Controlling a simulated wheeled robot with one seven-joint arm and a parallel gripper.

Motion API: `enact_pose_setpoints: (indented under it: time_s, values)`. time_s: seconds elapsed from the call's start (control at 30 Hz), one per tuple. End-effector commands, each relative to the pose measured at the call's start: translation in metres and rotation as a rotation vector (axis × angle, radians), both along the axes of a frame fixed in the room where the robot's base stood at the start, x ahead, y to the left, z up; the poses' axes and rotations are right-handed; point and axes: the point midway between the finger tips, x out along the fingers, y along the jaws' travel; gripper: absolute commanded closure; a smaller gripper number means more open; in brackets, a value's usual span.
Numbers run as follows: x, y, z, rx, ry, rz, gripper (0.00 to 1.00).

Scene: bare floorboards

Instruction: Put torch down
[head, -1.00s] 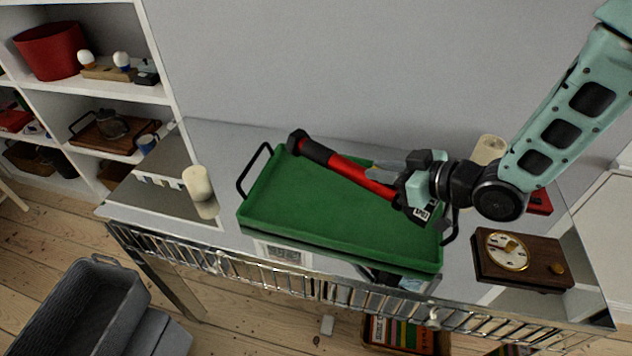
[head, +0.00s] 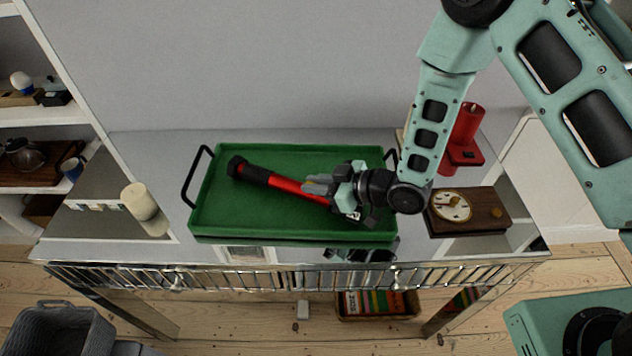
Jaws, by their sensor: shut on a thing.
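The torch (head: 268,179) is red with a black head at its left end. It lies slantwise over the green tray (head: 215,216), head to the left. My gripper (head: 322,188) is shut on the torch near its right end. My gripper hides that end of it. I cannot tell whether the torch touches the tray floor or is held just above it. The tray stands on a mirrored table and has a black handle at each end; the right one is partly hidden by my arm.
A cream candle (head: 140,202) stands left of the tray. A brown wooden clock (head: 468,210) and a red object (head: 466,133) stand to the right. Shelves (head: 50,117) are at the far left. A grey basket (head: 58,330) is on the floor.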

Motion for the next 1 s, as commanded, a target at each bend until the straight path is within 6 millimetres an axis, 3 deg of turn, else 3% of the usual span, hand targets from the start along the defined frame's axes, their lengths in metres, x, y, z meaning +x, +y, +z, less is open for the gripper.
enact_pose_setpoints:
  time_s: [0.37,0.4,0.47,0.83,1.0]
  values:
    - [0.0,0.0,-0.005,0.002,-0.001,0.0,1.0]
    - [0.0,0.0,-0.005,0.0,0.0,0.0,0.8]
    - [0.0,0.0,-0.004,0.0,0.0,0.0,0.63]
    - [0.0,-0.001,0.0,0.0,0.0,-0.001,0.63]
    - [-0.01,-0.022,0.006,-0.001,0.0,-0.004,0.63]
